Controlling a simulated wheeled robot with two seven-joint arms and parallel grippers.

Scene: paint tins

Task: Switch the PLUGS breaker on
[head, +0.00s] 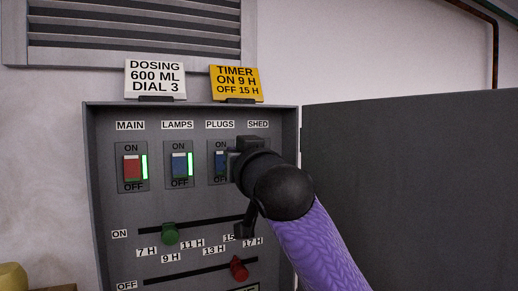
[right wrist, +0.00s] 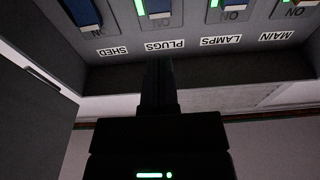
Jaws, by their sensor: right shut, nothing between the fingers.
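The PLUGS breaker (head: 220,161) is a blue rocker on the grey panel (head: 200,205), partly covered on its right by my right gripper (head: 236,158). Its visible pale upper edge resembles that of the LAMPS breaker (head: 179,165). In the right wrist view, upside down, the PLUGS rocker (right wrist: 158,8) shows at the top edge with a lit green strip beside it. My right gripper (right wrist: 157,65) is shut and empty, its tips close to the PLUGS label (right wrist: 165,46). Contact with the rocker cannot be told. My left gripper is out of view.
The MAIN breaker (head: 132,168) and LAMPS show lit green strips. The SHED breaker (right wrist: 80,12) is hidden by my arm in the head view. Below are a green slider (head: 170,234) and a red slider (head: 239,269). The open cabinet door (head: 420,180) stands right.

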